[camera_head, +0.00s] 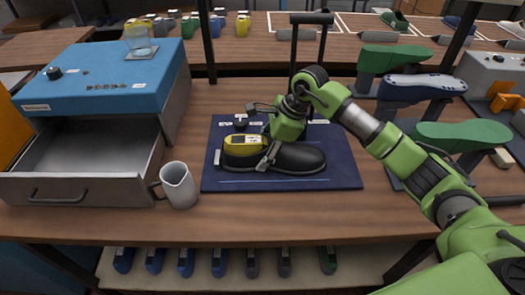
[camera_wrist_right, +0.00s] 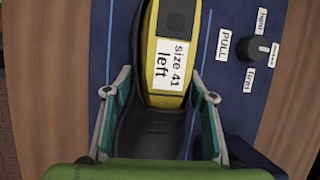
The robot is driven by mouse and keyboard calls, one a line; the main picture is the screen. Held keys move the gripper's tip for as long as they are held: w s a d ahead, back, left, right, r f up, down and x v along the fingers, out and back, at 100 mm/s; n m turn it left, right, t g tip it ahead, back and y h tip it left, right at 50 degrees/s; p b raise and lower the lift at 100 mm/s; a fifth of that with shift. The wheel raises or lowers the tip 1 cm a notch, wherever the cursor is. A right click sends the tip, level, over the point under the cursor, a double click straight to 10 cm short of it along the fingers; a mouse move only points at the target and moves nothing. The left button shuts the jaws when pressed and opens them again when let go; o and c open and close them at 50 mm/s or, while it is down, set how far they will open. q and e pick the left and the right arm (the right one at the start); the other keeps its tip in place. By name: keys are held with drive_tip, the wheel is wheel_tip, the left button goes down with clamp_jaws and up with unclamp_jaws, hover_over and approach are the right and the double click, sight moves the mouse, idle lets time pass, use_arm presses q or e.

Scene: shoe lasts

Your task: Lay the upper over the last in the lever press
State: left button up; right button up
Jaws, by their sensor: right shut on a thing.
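The black upper (camera_head: 302,160) lies low over the navy base of the lever press (camera_head: 338,180), its toe to the right. The yellow last (camera_head: 241,143) shows above its left part. In the wrist view the last (camera_wrist_right: 175,25) is labelled "Size 41 left", and the black upper (camera_wrist_right: 152,138) shows along its sides and in front of it. My right gripper (camera_head: 268,157) is shut on the upper, with one finger on each side in the wrist view (camera_wrist_right: 161,88). The underside of the last and its support are hidden. My left gripper is out of view.
The press's dark lever handle (camera_head: 312,18) rises behind my right gripper. A PULL dial (camera_wrist_right: 259,49) sits beside the upper. A grey mug (camera_head: 179,186) and open drawer (camera_head: 85,160) stand left. Green and navy forms (camera_head: 462,135) stand right. The front table strip is clear.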

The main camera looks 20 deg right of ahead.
drive_tip(key=o, duration=1.2)
drive_tip(key=shift+o, duration=0.2)
drive_tip(key=v, duration=1.2)
